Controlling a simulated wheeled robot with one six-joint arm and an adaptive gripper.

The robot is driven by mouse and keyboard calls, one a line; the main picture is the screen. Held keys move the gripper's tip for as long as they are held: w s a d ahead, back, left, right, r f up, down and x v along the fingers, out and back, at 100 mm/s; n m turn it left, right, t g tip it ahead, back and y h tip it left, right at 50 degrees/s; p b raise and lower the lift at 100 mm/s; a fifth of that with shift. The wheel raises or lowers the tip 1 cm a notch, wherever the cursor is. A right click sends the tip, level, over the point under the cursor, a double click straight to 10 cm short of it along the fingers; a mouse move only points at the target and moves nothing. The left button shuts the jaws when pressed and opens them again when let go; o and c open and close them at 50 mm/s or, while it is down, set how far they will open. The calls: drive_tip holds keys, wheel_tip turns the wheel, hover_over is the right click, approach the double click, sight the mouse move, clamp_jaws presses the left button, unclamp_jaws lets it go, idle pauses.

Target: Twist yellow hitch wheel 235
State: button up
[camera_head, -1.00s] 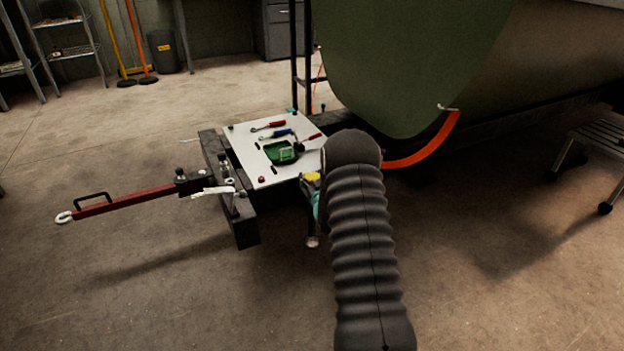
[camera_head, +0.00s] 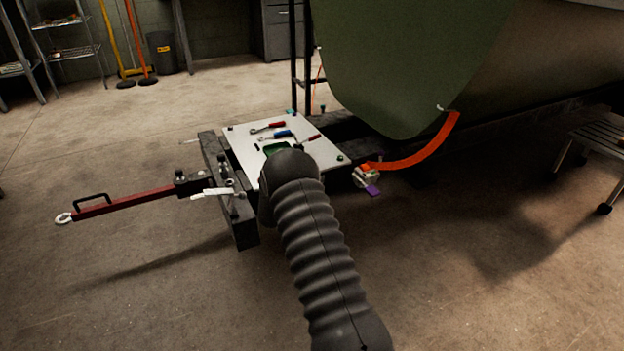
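The yellow hitch wheel is not visible in the head view. My own arm, in its dark ribbed sleeve, covers the area at the front edge of the white work plate (camera_head: 246,150). My gripper is not in view; it is hidden behind the rounded end of my arm. The hitch area shows a red tow bar (camera_head: 125,202) with a pale ring, fixed to a dark cross beam (camera_head: 243,226). I cannot tell whether anything is held.
Hand tools with red and blue handles (camera_head: 275,133) lie on the plate, beside a partly hidden green item (camera_head: 279,147). A purple-tagged fitting (camera_head: 367,179) hangs at the end of an orange strap (camera_head: 425,152). A green fuselage shell (camera_head: 410,60) stands behind. Open floor surrounds the tow bar.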

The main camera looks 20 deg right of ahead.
drive_tip(key=shift+w+r+m+g+h, duration=0.1)
drive_tip(key=shift+m+g+h, duration=0.45)
drive_tip(key=shift+g, duration=0.25)
drive_tip(key=o, duration=1.2)
drive_tip(key=shift+d, duration=0.1)
drive_tip(key=v, duration=1.2)
